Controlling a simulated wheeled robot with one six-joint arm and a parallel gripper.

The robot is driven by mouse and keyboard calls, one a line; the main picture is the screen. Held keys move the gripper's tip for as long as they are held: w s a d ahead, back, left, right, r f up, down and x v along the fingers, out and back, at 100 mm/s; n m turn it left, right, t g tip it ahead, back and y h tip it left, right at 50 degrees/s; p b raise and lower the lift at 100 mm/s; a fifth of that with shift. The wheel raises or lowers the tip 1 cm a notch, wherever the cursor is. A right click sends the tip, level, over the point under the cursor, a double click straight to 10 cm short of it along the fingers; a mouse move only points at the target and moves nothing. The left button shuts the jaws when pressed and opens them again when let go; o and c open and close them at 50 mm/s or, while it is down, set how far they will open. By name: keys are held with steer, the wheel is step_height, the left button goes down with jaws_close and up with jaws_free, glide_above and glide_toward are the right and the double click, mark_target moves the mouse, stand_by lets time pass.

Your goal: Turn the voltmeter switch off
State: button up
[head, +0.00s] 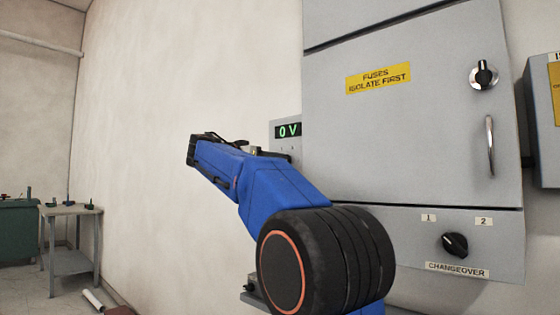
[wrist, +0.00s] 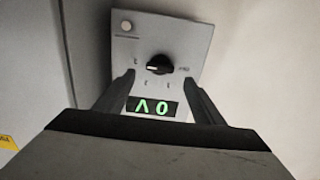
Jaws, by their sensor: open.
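The voltmeter panel (wrist: 192,40) is a light grey plate on the wall. In the wrist view it appears upside down, with a green display (wrist: 153,107) reading 0 V and a black rotary switch knob (wrist: 159,65). In the head view the display (head: 288,131) shows beside the large cabinet, and my arm hides the knob. My gripper (wrist: 158,80) is open, with one finger on each side of the knob in the wrist view. It looks empty; I cannot tell how far the fingertips are from the panel. The gripper's fingers are not clear in the head view.
A grey cabinet (head: 400,130) with a yellow fuse label (head: 378,78), a round knob (head: 483,75) and a handle (head: 490,145) stands right of the voltmeter. A changeover switch (head: 455,245) sits below. A small table (head: 72,211) stands far left. The wall left of the voltmeter is bare.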

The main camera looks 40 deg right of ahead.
steer(key=d, duration=0.6)
steer(key=shift+w, duration=0.25)
steer(key=shift+d, duration=0.1)
steer(key=c, duration=1)
steer(key=shift+c, duration=0.2)
